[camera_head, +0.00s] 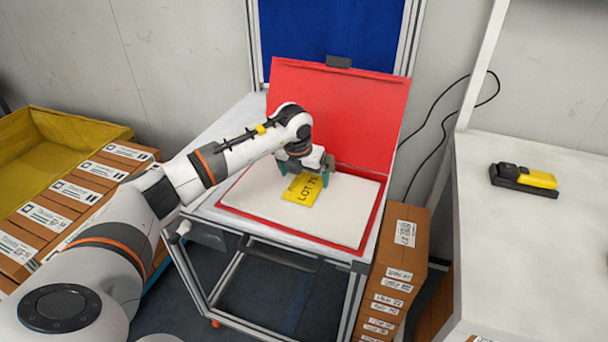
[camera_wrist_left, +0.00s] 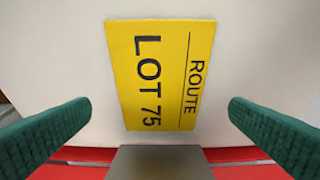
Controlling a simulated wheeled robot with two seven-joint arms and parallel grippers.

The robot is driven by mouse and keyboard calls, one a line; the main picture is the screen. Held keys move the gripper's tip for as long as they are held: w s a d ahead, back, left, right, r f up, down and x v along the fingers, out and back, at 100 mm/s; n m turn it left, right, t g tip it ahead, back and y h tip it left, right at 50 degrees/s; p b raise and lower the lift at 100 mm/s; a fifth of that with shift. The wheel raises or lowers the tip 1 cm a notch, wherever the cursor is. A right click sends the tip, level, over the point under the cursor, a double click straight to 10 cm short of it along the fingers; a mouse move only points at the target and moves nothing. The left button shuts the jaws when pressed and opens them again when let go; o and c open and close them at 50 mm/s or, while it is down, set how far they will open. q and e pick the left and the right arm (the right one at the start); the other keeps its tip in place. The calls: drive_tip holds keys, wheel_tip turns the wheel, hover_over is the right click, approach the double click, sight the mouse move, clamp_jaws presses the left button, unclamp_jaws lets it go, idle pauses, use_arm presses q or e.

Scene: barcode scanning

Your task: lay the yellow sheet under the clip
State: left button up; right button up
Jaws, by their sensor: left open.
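The yellow sheet (camera_head: 301,190), marked "LOT 75", lies on the white pad (camera_head: 250,196) inside the red frame. In the left wrist view the sheet (camera_wrist_left: 160,75) also shows "ROUTE". My left gripper (camera_head: 306,169) is over the far part of the sheet and partly covers it. Its green fingers are spread wide, one on each side of the sheet with gaps, and hold nothing. A dark grey piece (camera_head: 339,61), perhaps the clip, sits at the top edge of the upright red panel (camera_head: 358,110). My right gripper is out of view.
Brown labelled boxes (camera_head: 90,190) and a yellow bin (camera_head: 60,145) stand at the left. More boxes (camera_head: 405,240) stand right of the workstation. A black and yellow device (camera_head: 525,179) lies on the white right-hand table (camera_head: 540,240), which is otherwise mostly clear.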

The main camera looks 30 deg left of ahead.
use_arm(q)
drive_tip(key=b+v, duration=0.2)
drive_tip(key=v, duration=0.9)
drive_tip(key=shift+r, duration=0.35)
drive_tip(key=shift+s, duration=0.1)
